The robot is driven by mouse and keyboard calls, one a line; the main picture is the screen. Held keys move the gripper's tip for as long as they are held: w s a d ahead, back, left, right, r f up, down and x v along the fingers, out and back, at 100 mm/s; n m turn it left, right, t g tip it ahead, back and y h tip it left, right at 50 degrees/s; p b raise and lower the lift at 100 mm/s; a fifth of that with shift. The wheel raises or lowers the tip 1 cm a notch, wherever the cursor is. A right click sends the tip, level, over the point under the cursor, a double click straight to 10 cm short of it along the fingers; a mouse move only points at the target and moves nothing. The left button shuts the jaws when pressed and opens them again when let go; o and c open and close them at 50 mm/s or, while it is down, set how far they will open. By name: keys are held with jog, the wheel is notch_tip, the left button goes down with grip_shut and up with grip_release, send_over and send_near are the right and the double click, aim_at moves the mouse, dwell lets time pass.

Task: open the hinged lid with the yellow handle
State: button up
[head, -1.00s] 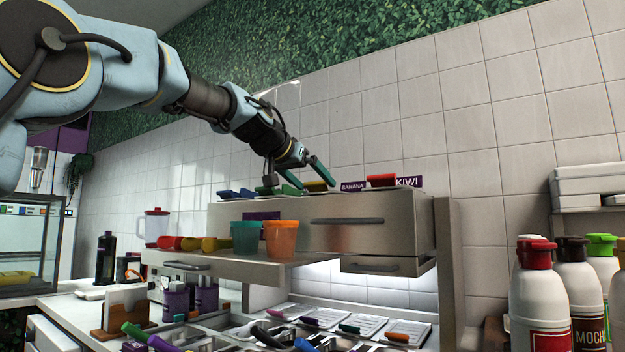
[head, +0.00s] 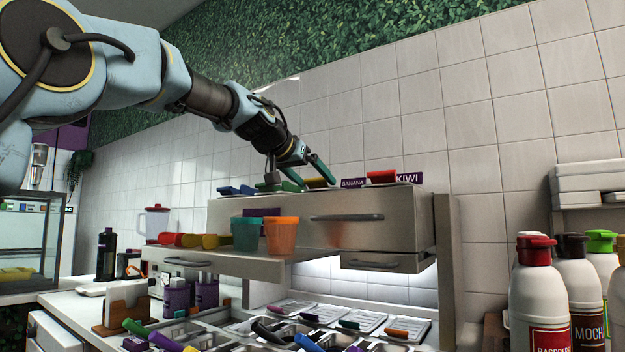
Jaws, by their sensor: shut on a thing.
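The yellow handle (head: 315,184) belongs to a lid on top of the steel topping unit (head: 290,215). It stands in a row between a green handle (head: 285,187) and the purple banana label (head: 352,183). The lid looks down; its panel is too edge-on to see well. My gripper (head: 300,179) reaches down from the upper left, with its fingers at the yellow handle, and is shut on it. One teal finger passes beside the handle on the right. The exact contact is too small to see.
Blue handles (head: 230,191) and a red handle (head: 381,177) flank the row. Teal (head: 245,234) and orange (head: 281,235) cups stand at the unit's front. A tiled wall (head: 380,120) rises close behind. Sauce bottles (head: 540,290) stand at the lower right.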

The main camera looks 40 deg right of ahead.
grip_shut()
jog(key=shift+r, duration=0.1)
